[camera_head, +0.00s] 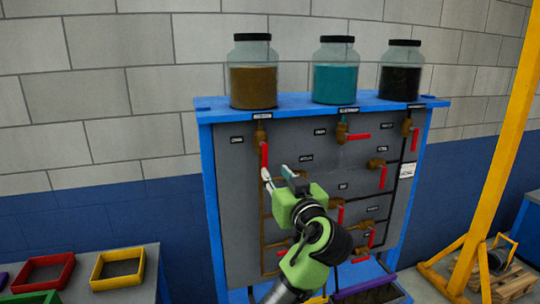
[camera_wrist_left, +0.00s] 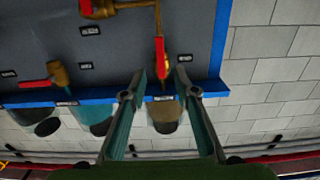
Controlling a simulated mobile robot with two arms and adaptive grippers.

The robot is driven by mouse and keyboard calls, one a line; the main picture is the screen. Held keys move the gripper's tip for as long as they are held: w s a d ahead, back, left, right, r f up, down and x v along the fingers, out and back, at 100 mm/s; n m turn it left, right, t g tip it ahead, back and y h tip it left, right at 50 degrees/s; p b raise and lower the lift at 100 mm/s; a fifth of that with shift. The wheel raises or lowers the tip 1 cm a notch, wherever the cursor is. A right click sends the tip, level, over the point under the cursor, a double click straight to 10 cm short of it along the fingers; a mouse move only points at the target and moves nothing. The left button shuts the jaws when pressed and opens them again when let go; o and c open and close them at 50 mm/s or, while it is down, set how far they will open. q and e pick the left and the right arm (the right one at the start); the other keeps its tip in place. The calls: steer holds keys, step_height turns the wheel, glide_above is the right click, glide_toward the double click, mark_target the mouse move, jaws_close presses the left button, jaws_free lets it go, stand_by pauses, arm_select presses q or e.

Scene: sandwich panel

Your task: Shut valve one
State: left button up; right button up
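Several brass valves with red handles sit on a grey panel (camera_head: 335,165) in a blue frame; their labels are too small to read, so I cannot tell which is valve one. The upper left valve (camera_head: 260,134), under the brown jar, has its red handle (camera_head: 264,154) hanging down along its pipe. My left gripper (camera_head: 276,172) is open, its fingertips just below that handle. In the left wrist view, which is upside down, the handle (camera_wrist_left: 160,50) shows in line with the gap between the open fingers (camera_wrist_left: 161,76). Contact is not clear. My right gripper is not in view.
Jars of brown (camera_head: 253,85), teal (camera_head: 333,82) and dark (camera_head: 399,81) contents stand on the blue top shelf. The upper middle valve's handle (camera_head: 359,136) points sideways. My left arm hides part of the lower panel. A yellow post (camera_head: 500,150) stands at right; coloured trays (camera_head: 118,268) lie at lower left.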

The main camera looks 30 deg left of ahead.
mark_target(266, 160)
arm_select(q)
steer(key=p+x, duration=0.3)
steer(key=x, duration=0.5)
steer(key=shift+r, duration=0.15)
steer(key=shift+w+a+f+p, duration=0.2)
steer(key=shift+w+a+p, duration=0.2)
steer(key=shift+a, duration=0.05)
jaws_close()
